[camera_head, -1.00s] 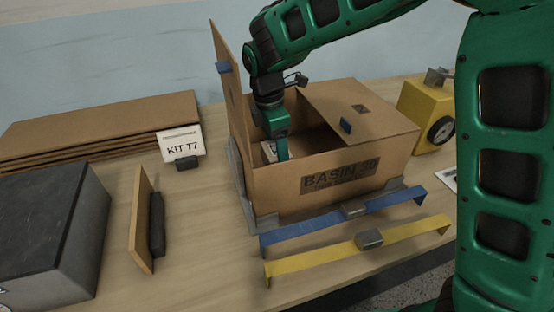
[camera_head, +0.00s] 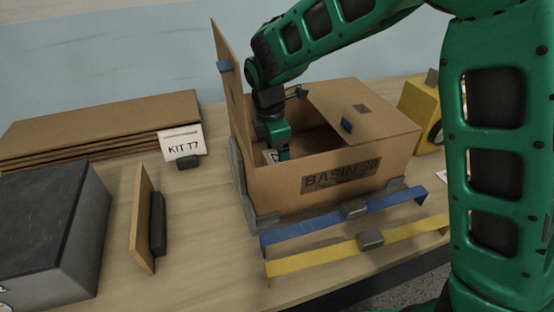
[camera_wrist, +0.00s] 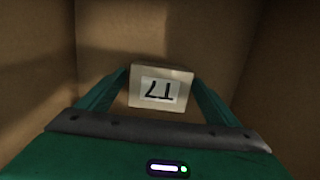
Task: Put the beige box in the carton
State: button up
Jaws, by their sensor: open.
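The carton (camera_head: 290,188) is a brown cardboard box marked "BASIN", with one flap upright at the left and one lying over its right part. My gripper (camera_head: 277,150) reaches down inside the carton's open left part. A small pale part of the box (camera_head: 269,156) shows beside the gripper in the head view. Its base is hidden.
A blue strap (camera_head: 300,231) and a yellow strap (camera_head: 310,259) lie in front of the carton. A "KIT T7" card (camera_head: 182,142), an upright board (camera_head: 143,220) and a grey block (camera_head: 50,230) stand left. A yellow device (camera_head: 420,110) stands right.

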aim_at(273, 158)
notch_tip(273, 158, up, 12)
jog(key=a, duration=0.1)
jog(key=shift+s+a, duration=0.15)
jog(key=shift+a, duration=0.05)
dwell(0.3)
